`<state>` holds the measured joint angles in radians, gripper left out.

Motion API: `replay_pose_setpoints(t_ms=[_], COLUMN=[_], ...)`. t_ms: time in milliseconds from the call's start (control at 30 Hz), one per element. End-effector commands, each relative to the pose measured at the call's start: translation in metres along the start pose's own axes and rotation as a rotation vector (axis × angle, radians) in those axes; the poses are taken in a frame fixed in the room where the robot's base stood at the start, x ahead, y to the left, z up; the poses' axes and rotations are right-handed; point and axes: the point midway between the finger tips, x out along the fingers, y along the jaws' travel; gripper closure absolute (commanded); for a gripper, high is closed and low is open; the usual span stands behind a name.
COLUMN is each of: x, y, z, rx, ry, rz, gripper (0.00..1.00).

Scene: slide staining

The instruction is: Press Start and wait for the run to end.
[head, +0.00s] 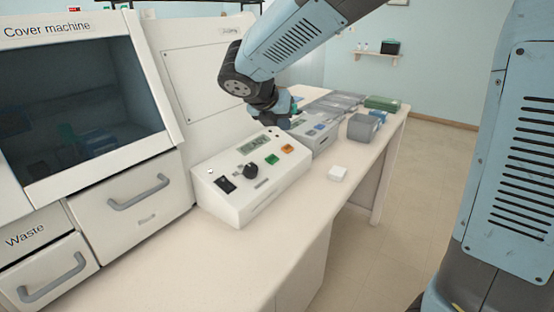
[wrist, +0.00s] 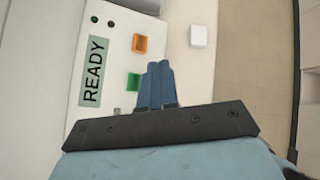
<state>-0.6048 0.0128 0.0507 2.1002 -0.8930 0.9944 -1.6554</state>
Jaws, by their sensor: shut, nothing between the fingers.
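The white control box (head: 243,192) stands on the bench, with a display (head: 254,145), a green button (head: 271,159), an orange button (head: 288,148), a black knob (head: 250,171) and a black switch (head: 226,185). In the wrist view the display (wrist: 95,72) reads READY; the green button (wrist: 134,82) and orange button (wrist: 140,43) show no readable labels. My gripper (wrist: 160,66) is shut and empty. Its tips appear just right of the green button in the wrist view; their height above the box is unclear. In the head view the fingers are not clearly visible.
A small white block (head: 337,173) lies on the bench right of the box. Grey trays (head: 315,137) and a grey-blue bin (head: 364,127) stand behind it. The cover machine (head: 85,110) with its drawers is on the left. The bench front is clear.

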Motion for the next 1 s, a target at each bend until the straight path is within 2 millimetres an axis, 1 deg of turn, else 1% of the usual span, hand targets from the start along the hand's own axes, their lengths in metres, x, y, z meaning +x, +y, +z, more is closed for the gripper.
replay_pose_setpoints(t_ms=[333,467,1000], x=[0.001,0.005,0.047], y=[0.0,0.003,0.033], z=[0.0,-0.003,-0.034], rx=[-0.001,-0.002,-0.001], ry=[0.0,0.001,0.001], rz=[0.0,-0.001,-0.003], gripper=[1.0,1.0,1.0])
